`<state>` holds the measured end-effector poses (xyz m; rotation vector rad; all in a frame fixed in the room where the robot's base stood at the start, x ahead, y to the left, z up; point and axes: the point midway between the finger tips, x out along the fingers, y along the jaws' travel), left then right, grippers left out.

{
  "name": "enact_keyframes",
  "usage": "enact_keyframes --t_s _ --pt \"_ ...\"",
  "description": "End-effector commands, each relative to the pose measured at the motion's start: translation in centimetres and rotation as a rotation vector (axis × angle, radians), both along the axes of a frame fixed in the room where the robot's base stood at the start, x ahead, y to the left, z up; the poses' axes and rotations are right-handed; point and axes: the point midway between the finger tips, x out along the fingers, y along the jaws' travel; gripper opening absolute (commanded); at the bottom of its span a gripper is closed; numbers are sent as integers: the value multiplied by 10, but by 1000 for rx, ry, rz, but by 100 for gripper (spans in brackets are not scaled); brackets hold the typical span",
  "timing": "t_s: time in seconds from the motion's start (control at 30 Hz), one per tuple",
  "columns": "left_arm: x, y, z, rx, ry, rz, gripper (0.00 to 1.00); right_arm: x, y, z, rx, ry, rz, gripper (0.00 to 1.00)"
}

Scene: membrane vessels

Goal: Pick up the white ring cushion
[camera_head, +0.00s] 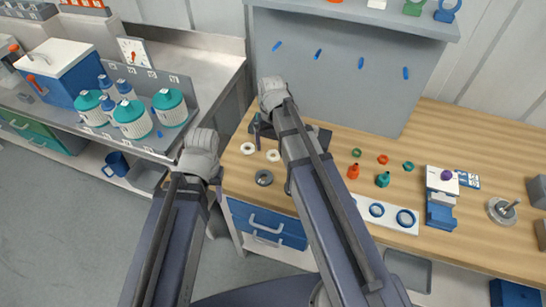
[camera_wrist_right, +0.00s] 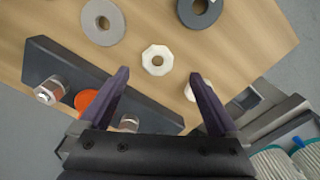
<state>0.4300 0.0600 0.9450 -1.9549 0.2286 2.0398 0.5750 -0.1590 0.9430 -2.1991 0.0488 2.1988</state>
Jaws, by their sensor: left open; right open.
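Two small white rings lie flat on the wooden table: an octagonal white ring (camera_head: 272,155) and another white ring (camera_head: 248,148) to its left. I cannot tell for sure which one is the cushion. In the right wrist view the octagonal ring (camera_wrist_right: 157,60) lies just beyond and between the fingertips, and the other (camera_wrist_right: 193,92) is partly hidden behind a finger. My right gripper (camera_wrist_right: 157,77) is open and empty above the table. My left gripper (camera_head: 217,188) hangs empty left of the table's edge, its jaws hardly visible.
A dark ring (camera_head: 264,177) and a grey ring (camera_wrist_right: 103,22) lie nearby. A dark slab (camera_wrist_right: 60,65) with metal nuts and an orange disc stands close to my right gripper. Teal-lidded vessels (camera_head: 132,118) stand on the left bench. Small bottles and a white ring tray (camera_head: 390,222) are to the right.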

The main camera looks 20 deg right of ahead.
Motion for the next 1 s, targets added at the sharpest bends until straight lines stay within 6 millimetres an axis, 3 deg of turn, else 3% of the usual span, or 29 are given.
enact_keyframes --t_s 0.43,0.77,1.0 --pt "0 0 -48 0 0 0 50 0 -4 -48 0 0 1 97" --pt "0 0 -51 0 0 0 50 0 -4 -50 0 0 0 97" --pt "0 0 -51 0 0 0 50 0 -4 -50 0 0 0 71"
